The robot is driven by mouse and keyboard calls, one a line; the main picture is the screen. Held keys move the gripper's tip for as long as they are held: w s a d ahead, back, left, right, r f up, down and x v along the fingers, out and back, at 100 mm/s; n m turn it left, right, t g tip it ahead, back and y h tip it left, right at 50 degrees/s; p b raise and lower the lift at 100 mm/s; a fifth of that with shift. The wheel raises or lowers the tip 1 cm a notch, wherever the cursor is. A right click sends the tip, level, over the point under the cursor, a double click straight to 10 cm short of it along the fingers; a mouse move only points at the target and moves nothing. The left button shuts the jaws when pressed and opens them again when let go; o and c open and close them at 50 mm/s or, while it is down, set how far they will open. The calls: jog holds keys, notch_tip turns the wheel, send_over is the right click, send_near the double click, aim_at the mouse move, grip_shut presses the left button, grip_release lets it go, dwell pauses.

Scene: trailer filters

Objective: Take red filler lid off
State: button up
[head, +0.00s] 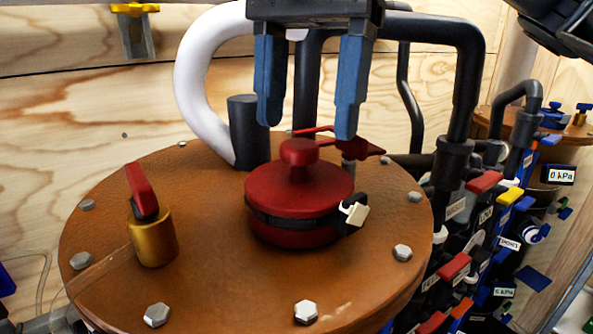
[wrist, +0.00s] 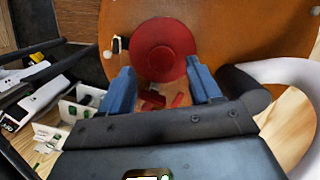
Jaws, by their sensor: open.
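The red filler lid (head: 299,189) sits on the brown round tank top (head: 205,290), with a round red knob in its middle. A black band runs around it, with a pale tag or latch piece (head: 354,213) at its right side. In the wrist view the lid (wrist: 165,50) shows from above, beyond my fingertips. My gripper (head: 308,130) has two blue fingers, spread apart and empty. In the head view they hang above and a little behind the lid's knob, apparently not touching it. The wrist view also shows my open fingers (wrist: 163,82).
A brass valve with a red handle (head: 150,225) stands left of the lid. A white curved hose (head: 195,80) and black pipes (head: 465,90) rise behind and to the right. Another red handle (head: 362,150) lies behind the lid. Bolts ring the tank top. Its front is clear.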

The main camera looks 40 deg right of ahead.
aim_at(300, 142)
jog(key=shift+a+f, duration=0.15)
jog(key=shift+f, duration=0.7)
jog(key=shift+a+f, duration=0.15)
jog(key=shift+f, duration=0.7)
jog(key=c, duration=1.1)
jog(key=shift+r, duration=0.1)
